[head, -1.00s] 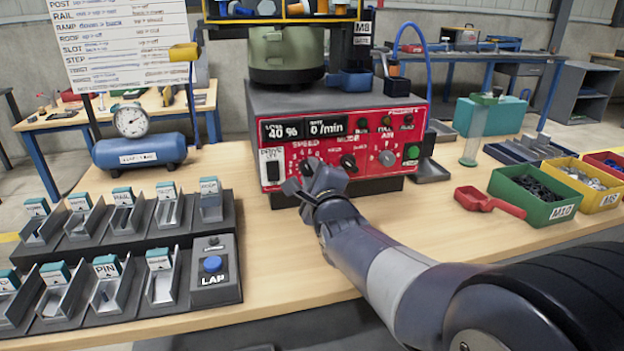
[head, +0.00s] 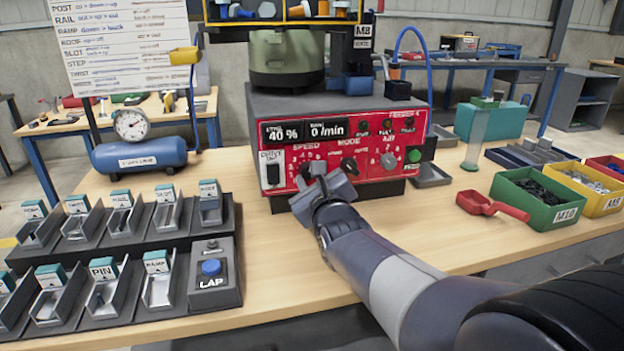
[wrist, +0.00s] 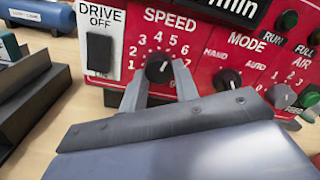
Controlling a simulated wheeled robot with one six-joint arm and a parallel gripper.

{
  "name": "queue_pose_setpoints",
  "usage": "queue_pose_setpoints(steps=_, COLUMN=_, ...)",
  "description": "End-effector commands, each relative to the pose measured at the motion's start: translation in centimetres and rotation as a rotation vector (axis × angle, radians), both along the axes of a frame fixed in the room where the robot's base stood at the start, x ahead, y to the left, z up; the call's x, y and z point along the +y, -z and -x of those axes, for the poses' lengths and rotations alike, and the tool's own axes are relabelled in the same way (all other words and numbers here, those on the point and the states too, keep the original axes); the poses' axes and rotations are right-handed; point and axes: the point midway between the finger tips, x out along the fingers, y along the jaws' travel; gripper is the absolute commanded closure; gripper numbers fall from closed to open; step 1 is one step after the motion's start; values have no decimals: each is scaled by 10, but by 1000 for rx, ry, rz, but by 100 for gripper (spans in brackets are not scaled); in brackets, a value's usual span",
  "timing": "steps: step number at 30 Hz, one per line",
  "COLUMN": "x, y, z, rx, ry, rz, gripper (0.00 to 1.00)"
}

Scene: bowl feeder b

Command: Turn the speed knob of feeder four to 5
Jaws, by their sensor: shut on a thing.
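The red control panel (head: 340,150) of a bowl feeder faces me, with its speed knob (wrist: 158,68) low and left of centre. The black knob has a dial marked 1 to 7 around it. My gripper (wrist: 159,84) has one grey finger on each side of the knob and is shut on it. The knob's pointer is too small to read surely. In the head view my gripper (head: 322,188) is in front of the panel and covers part of the speed dial. The displays read 40 % and 0 /min.
Right of the speed knob are the mode knob (wrist: 229,79) and the grey air knob (wrist: 280,96). The drive switch (wrist: 99,53), under DRIVE OFF, is to the left. A lap box (head: 215,275), a red scoop (head: 490,205) and parts bins stand on the table.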

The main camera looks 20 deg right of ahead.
Motion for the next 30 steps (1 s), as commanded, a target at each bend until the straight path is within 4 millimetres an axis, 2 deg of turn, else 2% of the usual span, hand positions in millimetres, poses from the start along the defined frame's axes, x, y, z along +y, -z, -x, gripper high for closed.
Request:
queue_pose_setpoints(steps=14, x=0, y=0, z=0, rx=-1, ry=-1, rz=-13, gripper=94)
queue_pose_setpoints(steps=15, x=0, y=0, z=0, rx=-1, ry=-1, rz=-13, gripper=68)
queue_pose_setpoints(steps=22, x=0, y=0, z=0, rx=0, ry=0, rz=-12, gripper=50)
queue_pose_setpoints(steps=30, x=0, y=0, z=1, rx=0, ry=0, rz=-12, gripper=49)
